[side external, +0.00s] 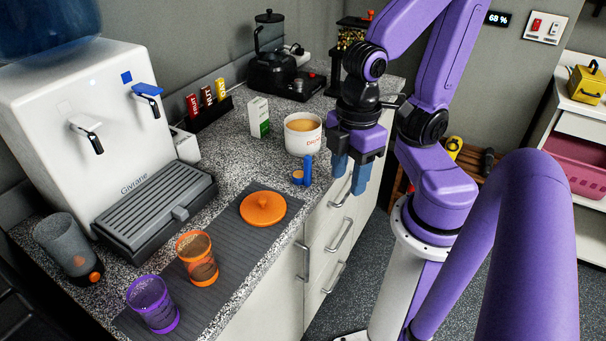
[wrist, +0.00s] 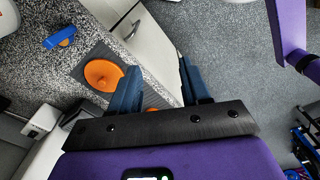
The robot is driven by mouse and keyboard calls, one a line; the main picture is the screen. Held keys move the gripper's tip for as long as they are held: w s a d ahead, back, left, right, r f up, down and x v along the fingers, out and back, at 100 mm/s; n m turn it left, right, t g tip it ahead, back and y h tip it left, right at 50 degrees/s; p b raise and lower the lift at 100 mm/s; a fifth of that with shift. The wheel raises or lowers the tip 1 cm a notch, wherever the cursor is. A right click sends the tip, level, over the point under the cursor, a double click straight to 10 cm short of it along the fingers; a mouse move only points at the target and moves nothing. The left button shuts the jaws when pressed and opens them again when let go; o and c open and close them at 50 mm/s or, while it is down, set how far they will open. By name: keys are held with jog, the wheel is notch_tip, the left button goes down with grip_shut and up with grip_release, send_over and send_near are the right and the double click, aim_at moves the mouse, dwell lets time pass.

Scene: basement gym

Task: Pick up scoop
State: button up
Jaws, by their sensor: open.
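The scoop (side external: 307,170), with a blue handle and a small tan-topped cup, rests on the speckled counter near its front edge, just in front of a white bowl. It also shows in the wrist view as a blue piece (wrist: 61,37) at upper left, clear of the fingers. My gripper (side external: 350,180) is open and empty, with its blue fingers pointing down. In the side view it appears just right of the scoop, by the counter's front edge. In the wrist view the fingers (wrist: 158,70) straddle the drawer fronts and floor, not the scoop.
The white bowl (side external: 303,133) with brown contents stands close behind the scoop. An orange lid (side external: 263,208), orange cup (side external: 197,258) and purple cup (side external: 153,304) sit on the dark mat.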

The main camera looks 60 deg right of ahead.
jog(key=w+r+m, duration=0.1)
jog(key=w+m, duration=0.8)
jog(key=w, duration=0.2)
notch_tip(320, 180, up, 3)
jog(key=m, duration=2.3)
send_over(308, 157)
notch_tip(308, 157, down, 17)
jog(key=shift+r, duration=0.2)
